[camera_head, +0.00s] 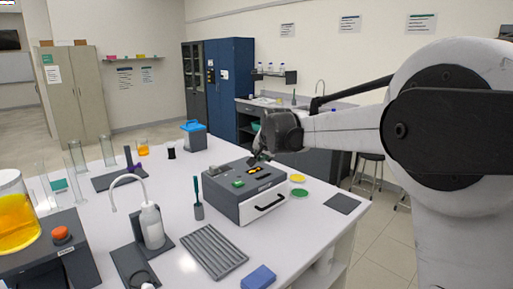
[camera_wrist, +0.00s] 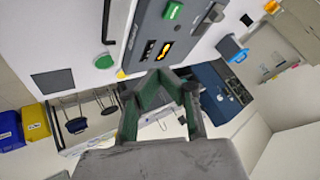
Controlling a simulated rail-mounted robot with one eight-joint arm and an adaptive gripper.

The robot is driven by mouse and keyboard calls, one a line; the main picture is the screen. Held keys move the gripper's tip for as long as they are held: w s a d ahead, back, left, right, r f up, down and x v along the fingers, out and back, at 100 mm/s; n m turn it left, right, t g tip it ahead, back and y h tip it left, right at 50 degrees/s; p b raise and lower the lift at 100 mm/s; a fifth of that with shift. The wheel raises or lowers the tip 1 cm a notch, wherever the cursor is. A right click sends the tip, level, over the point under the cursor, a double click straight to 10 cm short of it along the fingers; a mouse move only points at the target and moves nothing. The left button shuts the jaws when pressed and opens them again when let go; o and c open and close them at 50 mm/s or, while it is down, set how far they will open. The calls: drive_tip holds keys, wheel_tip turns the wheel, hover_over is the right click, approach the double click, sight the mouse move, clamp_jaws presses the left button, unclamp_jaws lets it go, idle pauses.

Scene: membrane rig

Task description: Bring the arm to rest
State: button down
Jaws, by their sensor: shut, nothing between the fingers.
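My arm reaches in from the right in the head view. My gripper (camera_head: 256,158) hangs above the back of the grey membrane rig box (camera_head: 247,205), near its display. The wrist view is turned, with the rig box (camera_wrist: 150,35) at the top. The fingers look apart from the box, but the exact gap is hard to tell.
A yellow disc (camera_head: 297,178) and a green disc (camera_head: 299,192) lie right of the box, near a dark pad (camera_head: 342,203). A wash bottle (camera_head: 152,226), a rack (camera_head: 212,251) and a blue block (camera_head: 258,277) stand in front. Stools (camera_head: 368,172) stand beyond the table.

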drive_tip(key=s+d+r+n+h+b, duration=0.1)
drive_tip(key=s+d, duration=0.5)
drive_tip(key=s, duration=0.6)
drive_tip(key=s+d+r+n+b, duration=0.1)
drive_tip(key=s+d, duration=0.5)
drive_tip(key=s, duration=0.7)
drive_tip(key=s+d+f, duration=0.2)
drive_tip(key=s+f, duration=0.2)
drive_tip(key=s, duration=0.4)
drive_tip(key=s+d+f+n+g+b, duration=0.1)
drive_tip(key=s+d+f, duration=0.1)
drive_tip(key=s+f, duration=0.3)
drive_tip(key=s+d+f+n+h+b, duration=0.1)
drive_tip(key=s+d+f, duration=0.2)
drive_tip(key=s, duration=0.8)
drive_tip(key=shift+f+g, duration=0.3)
drive_tip(key=shift+f, duration=0.5)
drive_tip(key=c, duration=2.4)
unclamp_jaws()
drive_tip(key=shift+s, duration=0.1)
drive_tip(key=shift+c, duration=0.2)
